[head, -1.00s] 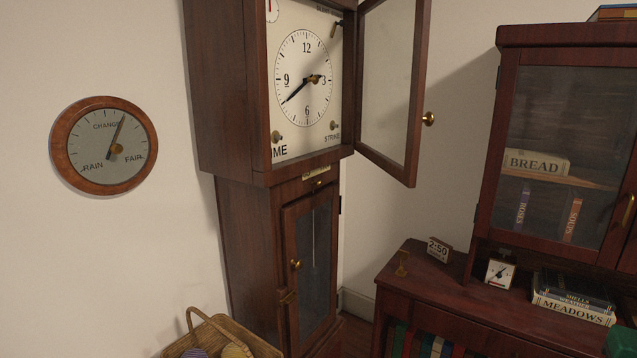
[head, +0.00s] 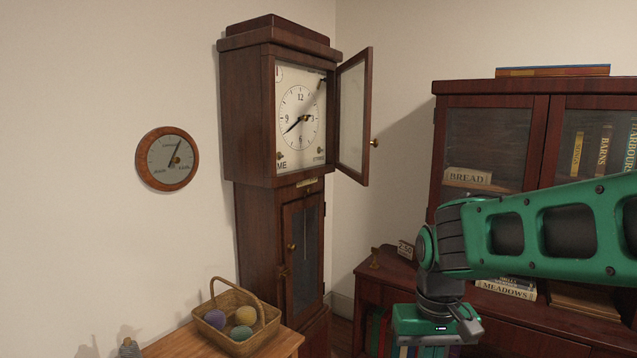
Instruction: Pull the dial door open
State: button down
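The dial door (head: 354,118) of the tall clock stands swung open to the right, a glazed wooden frame with a brass knob (head: 375,142) on its outer edge. The white clock face (head: 300,100) behind it is uncovered, with black hands and numerals. The tall dark wooden clock (head: 247,118) stands in the corner. My green arm reaches in from the right, in front of the cabinet, to the right of and below the door and apart from it. The fingers of my gripper are not visible; only the wrist shows near the bottom edge.
The clock's lower door (head: 304,250) is shut. A wicker basket of yarn (head: 266,333) sits on a small wooden table (head: 180,345) at lower left. A glazed cabinet (head: 447,103) with books stands at right. A round barometer (head: 143,173) hangs on the left wall.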

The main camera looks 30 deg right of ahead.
aim_at(366, 54)
jog(key=z, duration=0.3)
jog(key=i, duration=1)
jog(key=u, duration=0.2)
